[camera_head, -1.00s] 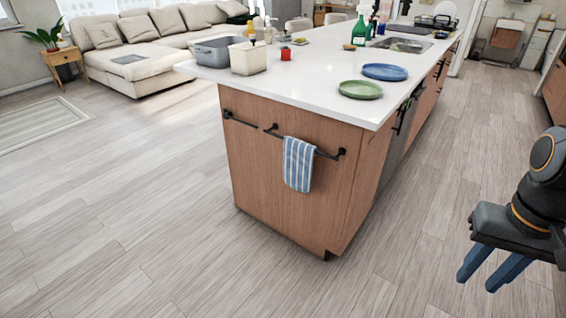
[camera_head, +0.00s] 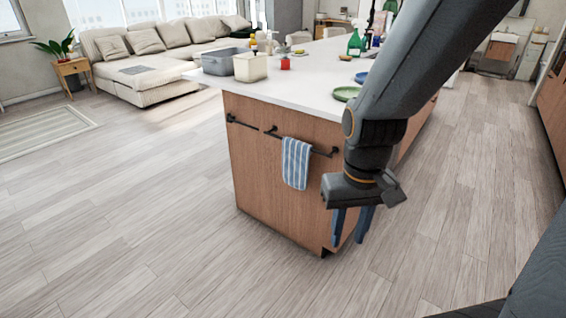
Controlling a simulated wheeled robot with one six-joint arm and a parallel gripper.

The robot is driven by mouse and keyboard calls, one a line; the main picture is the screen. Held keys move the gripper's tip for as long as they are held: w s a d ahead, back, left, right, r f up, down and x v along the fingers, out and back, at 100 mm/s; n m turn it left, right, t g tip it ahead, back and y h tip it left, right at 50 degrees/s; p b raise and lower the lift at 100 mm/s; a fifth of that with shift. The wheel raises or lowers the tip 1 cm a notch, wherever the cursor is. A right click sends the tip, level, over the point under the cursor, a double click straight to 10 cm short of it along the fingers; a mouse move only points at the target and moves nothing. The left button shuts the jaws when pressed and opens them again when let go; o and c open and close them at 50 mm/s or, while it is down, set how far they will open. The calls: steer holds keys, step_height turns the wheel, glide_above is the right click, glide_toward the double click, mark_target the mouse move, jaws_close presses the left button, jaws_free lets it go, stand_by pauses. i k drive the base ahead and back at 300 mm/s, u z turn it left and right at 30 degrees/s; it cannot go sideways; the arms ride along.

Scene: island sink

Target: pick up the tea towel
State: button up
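The tea towel (camera_head: 296,164) is blue with white stripes. It hangs over a dark rail (camera_head: 322,152) on the end panel of the kitchen island. My gripper (camera_head: 350,228) points down, to the right of the towel and lower than it, in front of the island's right corner in the picture. Its two blue fingers are apart with a gap between them, and nothing shows in it. It does not appear to touch the towel.
The island (camera_head: 270,194) has a white top holding a grey bin (camera_head: 224,61), a cream container (camera_head: 250,67), a red item (camera_head: 285,63) and a green plate (camera_head: 346,93). A second dark rail (camera_head: 243,122) is left of the towel. The wooden floor (camera_head: 130,210) in front is clear.

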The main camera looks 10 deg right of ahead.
mark_target(295, 153)
steer(key=z, duration=1.9)
steer(key=i, duration=2.4)
steer(key=u, duration=3.4)
